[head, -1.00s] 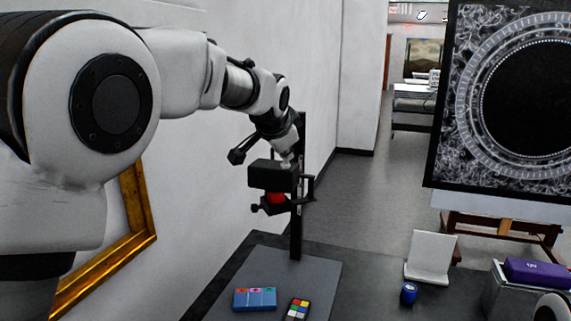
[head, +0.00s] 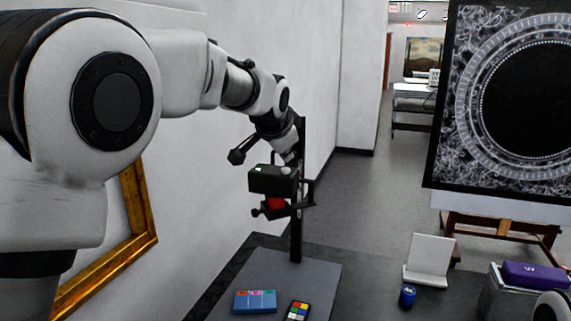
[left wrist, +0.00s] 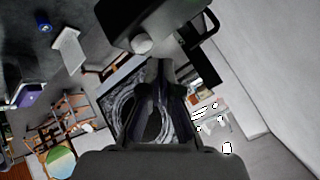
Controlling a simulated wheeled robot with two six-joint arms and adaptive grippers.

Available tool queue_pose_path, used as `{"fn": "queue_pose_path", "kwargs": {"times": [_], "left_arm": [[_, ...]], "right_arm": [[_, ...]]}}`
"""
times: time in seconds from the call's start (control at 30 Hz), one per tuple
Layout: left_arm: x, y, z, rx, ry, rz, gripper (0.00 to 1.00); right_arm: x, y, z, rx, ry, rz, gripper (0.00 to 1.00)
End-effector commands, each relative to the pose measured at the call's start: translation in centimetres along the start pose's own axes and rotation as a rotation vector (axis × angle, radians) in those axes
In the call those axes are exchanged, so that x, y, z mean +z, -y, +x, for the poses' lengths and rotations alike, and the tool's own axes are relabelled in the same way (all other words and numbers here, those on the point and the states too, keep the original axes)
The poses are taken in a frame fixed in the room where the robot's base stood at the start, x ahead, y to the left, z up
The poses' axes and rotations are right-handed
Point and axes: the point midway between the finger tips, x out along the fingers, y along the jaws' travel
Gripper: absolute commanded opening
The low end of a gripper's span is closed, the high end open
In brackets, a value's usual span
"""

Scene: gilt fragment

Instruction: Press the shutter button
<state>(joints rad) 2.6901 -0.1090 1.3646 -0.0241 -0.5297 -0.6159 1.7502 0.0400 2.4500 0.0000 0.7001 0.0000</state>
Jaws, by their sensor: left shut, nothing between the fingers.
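A black camera (head: 272,181) with a red part under it is mounted on an upright black stand (head: 299,225). The pale round shutter button (head: 285,170) is on the camera's top, towards its right end, and shows in the left wrist view (left wrist: 141,44) at the camera's edge. A small bright greenish-white patch (head: 261,169) shows on the camera top. My left gripper (head: 291,158) is shut and empty, just above the button and apart from it; its dark fingers show in the left wrist view (left wrist: 162,75). My right gripper is out of view.
On the stand's grey base (head: 265,275) lie a blue box (head: 255,301) and a colour chart (head: 297,310). A white panel (head: 429,260), a blue cup (head: 407,296) and a purple box (head: 535,274) are on the right. A gilt frame (head: 138,200) leans at the left wall.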

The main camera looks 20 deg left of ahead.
Motion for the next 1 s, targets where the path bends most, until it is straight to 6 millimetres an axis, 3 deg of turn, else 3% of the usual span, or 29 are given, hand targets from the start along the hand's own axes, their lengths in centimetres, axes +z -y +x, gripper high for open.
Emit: {"fn": "queue_pose_path", "kwargs": {"times": [0.27, 0.77, 1.0], "left_arm": [[0.0, 0.0, 0.0, 0.000, 0.000, 0.000, 0.00], [-2.5, 2.5, -3.5, 0.000, 0.000, 0.000, 0.00], [-2.5, 2.5, -3.4, 0.000, 0.000, 0.000, 0.00]], "right_arm": [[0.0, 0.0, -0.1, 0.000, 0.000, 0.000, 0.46], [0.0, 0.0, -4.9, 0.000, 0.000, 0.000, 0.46], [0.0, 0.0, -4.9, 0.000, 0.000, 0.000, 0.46]]}}
